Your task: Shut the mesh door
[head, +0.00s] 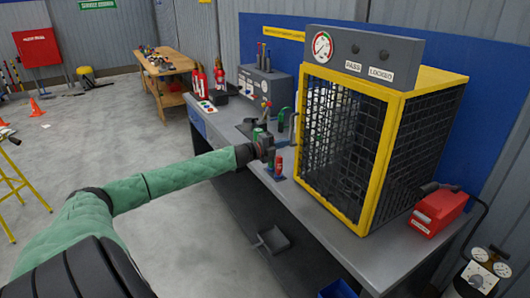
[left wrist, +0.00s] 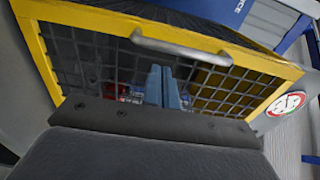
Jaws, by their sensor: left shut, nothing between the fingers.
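The mesh door (head: 343,135) is the yellow-framed, dark mesh front of the cage (head: 388,165) on the bench. In the left wrist view the mesh door (left wrist: 90,57) fills the upper middle, with a curved grey handle (left wrist: 181,48) along its upper side. In the head view, I cannot tell whether the door is flush with its frame or ajar. My left gripper (head: 270,150) is just left of the door. Its blue fingers (left wrist: 164,87) are shut and empty, pointing at the mesh near the handle; contact cannot be told. My right gripper is not in view.
The grey bench (head: 318,218) holds a small red item (head: 278,166) beside my left gripper and a red box (head: 437,211) right of the cage. A gauge panel (head: 360,55) tops the cage. Behind stands a grey control box (head: 264,85). Open floor lies left.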

